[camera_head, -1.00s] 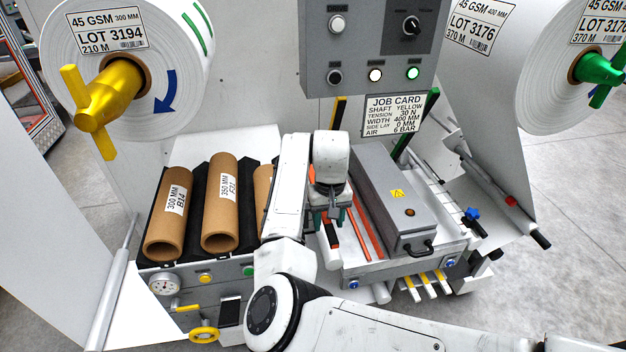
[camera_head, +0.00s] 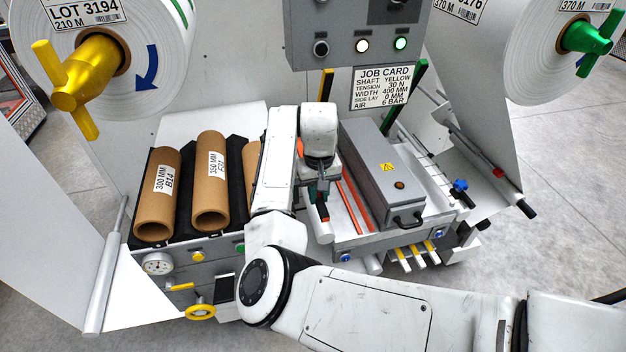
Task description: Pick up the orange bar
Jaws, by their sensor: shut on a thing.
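The orange bar (camera_head: 323,217) shows below my gripper, with a dark part and an orange end. Most of it is hidden behind my wrist and fingers. An orange patch (camera_head: 300,147) also shows behind my wrist; I cannot tell whether it belongs to the same bar. My gripper (camera_head: 319,194) points down and is shut on the bar, left of the red-orange rails. I cannot tell whether the bar is clear of the surface below it.
Two red-orange rails (camera_head: 352,206) and a grey box (camera_head: 383,178) with a black handle stand close on the right. Cardboard cores (camera_head: 211,186) lie in a black rack on the left. A grey control panel (camera_head: 358,30) and job card (camera_head: 380,88) are behind.

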